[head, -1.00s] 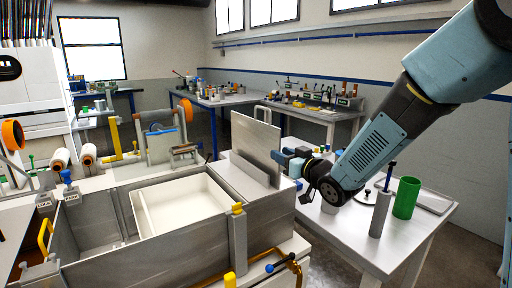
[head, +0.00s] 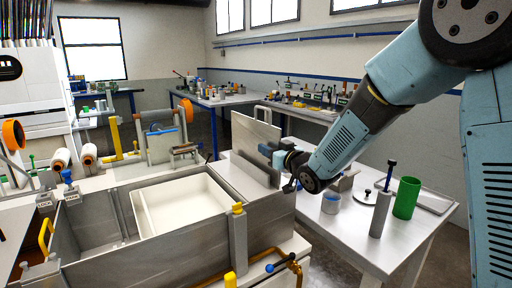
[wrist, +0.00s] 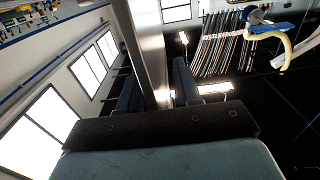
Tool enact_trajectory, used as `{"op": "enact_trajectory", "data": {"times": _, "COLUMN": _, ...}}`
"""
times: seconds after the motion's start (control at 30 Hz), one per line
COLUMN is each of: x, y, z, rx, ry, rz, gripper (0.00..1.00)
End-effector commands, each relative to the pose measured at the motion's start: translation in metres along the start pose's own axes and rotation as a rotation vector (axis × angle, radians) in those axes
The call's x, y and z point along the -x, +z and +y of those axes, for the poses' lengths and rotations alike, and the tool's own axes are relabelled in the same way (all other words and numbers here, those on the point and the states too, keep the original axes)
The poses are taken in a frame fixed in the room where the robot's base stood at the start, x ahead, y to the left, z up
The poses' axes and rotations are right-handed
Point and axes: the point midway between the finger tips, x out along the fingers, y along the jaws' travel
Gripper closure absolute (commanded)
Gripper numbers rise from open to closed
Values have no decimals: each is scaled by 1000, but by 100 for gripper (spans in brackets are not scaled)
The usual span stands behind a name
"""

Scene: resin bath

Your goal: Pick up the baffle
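The baffle looks to be the upright grey metal plate (head: 252,137) with a loop handle (head: 263,113) on top. It stands in a slotted block (head: 250,168) on the bench right of the bath. My gripper (head: 276,155) is at the plate's right edge in the head view, pointing left. In the wrist view, the plate (wrist: 150,45) runs between my two fingers (wrist: 158,88), close to the left one. The fingers look apart, with a narrow gap on the right. The head view does not show the fingertips clearly.
The metal bath (head: 190,248) with a white tray (head: 135,212) lies left and in front of the plate. On the right table (head: 345,235) stand a green cylinder (head: 406,198), a grey cylinder with a blue-topped rod (head: 381,212) and a small cup (head: 331,203).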

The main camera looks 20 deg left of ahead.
Motion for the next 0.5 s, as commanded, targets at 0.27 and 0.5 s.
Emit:
{"op": "enact_trajectory", "data": {"times": 0.27, "x": 0, "y": 0, "z": 0, "rx": 0, "ry": 0, "rz": 0, "gripper": 94}}
{"op": "enact_trajectory", "data": {"times": 0.5, "x": 0, "y": 0, "z": 0, "rx": 0, "ry": 1, "rz": 0, "gripper": 100}}
